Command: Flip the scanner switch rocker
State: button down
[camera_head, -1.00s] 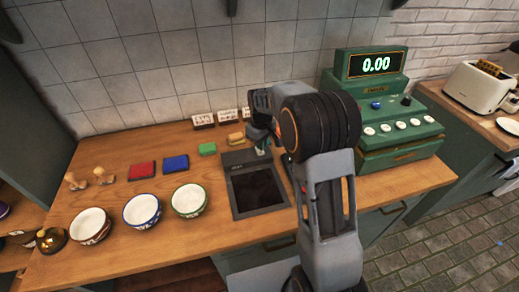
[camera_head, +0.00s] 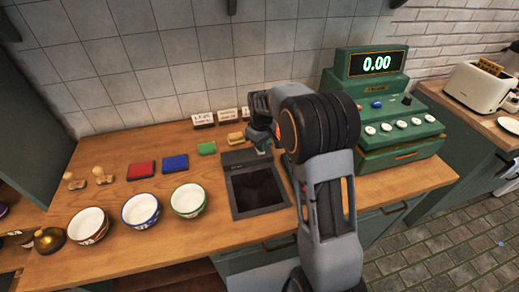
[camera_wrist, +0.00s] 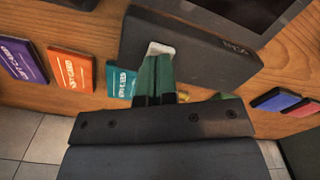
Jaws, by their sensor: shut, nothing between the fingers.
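The scanner is a flat dark-grey unit (camera_head: 258,210) with a black glass panel, set on the wooden counter; in the wrist view its raised grey housing (camera_wrist: 215,55) shows. A small whitish rocker (camera_wrist: 160,48) sits on that housing. My gripper (camera_wrist: 157,62) has green fingers closed together with nothing between them, and the tips are at the rocker's edge. I cannot tell whether they touch it or which way the rocker is tilted. In the head view my gripper (camera_head: 262,146) is over the scanner's back end, partly hidden by my arm.
A green cash register (camera_head: 385,115) reading 0.00 stands right of the scanner. Bowls (camera_head: 188,200), red (camera_head: 141,170) and blue (camera_head: 175,163) pads and stamps lie to the left. Purple, orange (camera_wrist: 71,67) and teal (camera_wrist: 121,82) cards show in the wrist view.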

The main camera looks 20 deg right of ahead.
jog(key=shift+f+b, duration=0.5)
jog(key=shift+f, duration=0.25)
jog(key=shift+r, duration=0.1)
dwell(0.4)
jog(key=shift+r+p, duration=2.65)
jog(key=shift+r, duration=0.8)
jog(key=s+r+m+t, duration=0.2)
jog(key=s+r, duration=0.3)
jog(key=s, duration=0.6)
jog(key=s+r+m+t, duration=0.2)
jog(key=s+r+m, duration=0.2)
jog(key=s, duration=0.8)
jog(key=shift+s+r+t, duration=0.15)
jog(key=shift+r+t, duration=0.15)
jog(key=shift+r, duration=0.35)
